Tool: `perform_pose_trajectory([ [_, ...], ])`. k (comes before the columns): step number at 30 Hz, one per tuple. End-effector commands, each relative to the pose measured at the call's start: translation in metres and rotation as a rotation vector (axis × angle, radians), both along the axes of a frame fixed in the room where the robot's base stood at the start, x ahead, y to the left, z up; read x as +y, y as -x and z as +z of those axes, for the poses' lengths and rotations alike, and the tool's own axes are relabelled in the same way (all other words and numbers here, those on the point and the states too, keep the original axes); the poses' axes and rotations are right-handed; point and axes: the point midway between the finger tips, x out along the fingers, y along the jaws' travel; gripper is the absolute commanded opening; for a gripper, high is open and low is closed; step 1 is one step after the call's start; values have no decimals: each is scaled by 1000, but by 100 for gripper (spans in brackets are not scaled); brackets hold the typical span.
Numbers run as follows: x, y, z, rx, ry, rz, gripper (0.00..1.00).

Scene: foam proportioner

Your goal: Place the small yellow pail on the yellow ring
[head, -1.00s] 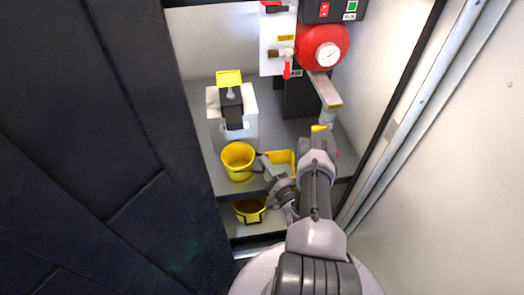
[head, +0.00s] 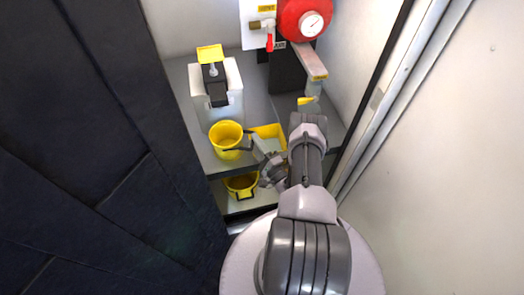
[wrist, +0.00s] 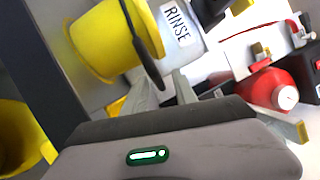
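A yellow pail (head: 225,139) with a dark handle stands near the front edge of the upper shelf. It fills the upper left of the wrist view (wrist: 92,45), seen tilted there. My gripper (head: 262,158) is just right of this pail. In the wrist view, the fingers of my gripper (wrist: 166,82) look apart, with the handle's end between or beside them; firm contact does not show. A second yellow pail (head: 240,187) is on the lower shelf. I cannot make out a clear yellow ring; a yellow, square-edged piece (head: 269,132) lies behind my gripper, partly hidden.
A white container with a black pump and yellow top (head: 216,85) stands behind the pail. A dark panel (head: 100,150) bounds the left, a pale wall (head: 450,130) the right.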

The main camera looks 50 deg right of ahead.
Motion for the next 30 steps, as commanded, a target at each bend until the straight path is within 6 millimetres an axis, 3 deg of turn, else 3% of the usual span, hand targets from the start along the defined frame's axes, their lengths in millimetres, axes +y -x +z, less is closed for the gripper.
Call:
perform_pose_trajectory([
  [6,10,51,-7,1,-4,-6,34],
  [12,18,90,-17,0,-3,-5,34],
  [17,22,101,-20,-1,0,0,34],
  [30,22,101,-20,-1,0,1,34],
])
